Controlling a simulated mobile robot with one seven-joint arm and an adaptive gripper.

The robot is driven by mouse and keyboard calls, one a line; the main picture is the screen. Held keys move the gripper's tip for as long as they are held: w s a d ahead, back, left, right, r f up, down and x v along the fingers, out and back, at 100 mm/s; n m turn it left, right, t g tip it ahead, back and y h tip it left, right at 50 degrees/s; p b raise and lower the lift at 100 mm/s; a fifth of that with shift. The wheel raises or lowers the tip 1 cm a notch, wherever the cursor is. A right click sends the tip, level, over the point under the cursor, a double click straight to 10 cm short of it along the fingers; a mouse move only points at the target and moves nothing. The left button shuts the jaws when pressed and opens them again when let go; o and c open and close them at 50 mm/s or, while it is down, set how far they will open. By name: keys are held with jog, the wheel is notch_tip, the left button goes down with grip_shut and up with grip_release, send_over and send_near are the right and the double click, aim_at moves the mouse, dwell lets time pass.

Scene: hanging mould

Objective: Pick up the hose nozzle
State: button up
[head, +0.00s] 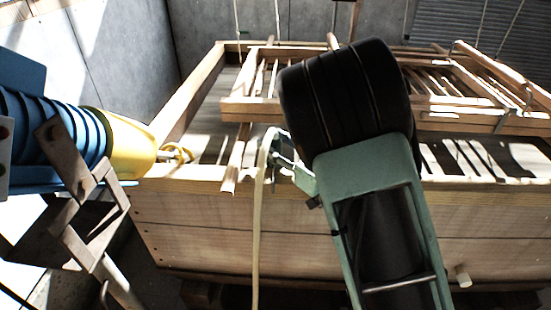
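A cream hose (258,230) hangs down the front of the wooden box and bends over at its top, near the box's front rim. Small pale green and dark parts lie at the hose's upper end. I cannot tell clearly which of them is the hose nozzle. My arm, green and black, fills the middle of the view and hides much of this area. What seems to be my gripper (290,168) shows only in part, left of the arm and close beside the hose top. Its fingertips are too small and covered to show whether they are open or hold anything.
The wooden box (220,225) spans the view, with slatted wooden frames (460,115) on top. Cords hang above it. At the left are a blue ribbed body with a yellow cone (125,143) and brown metal linkages (85,205). Grey walls (110,50) stand behind.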

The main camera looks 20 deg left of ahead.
grip_shut()
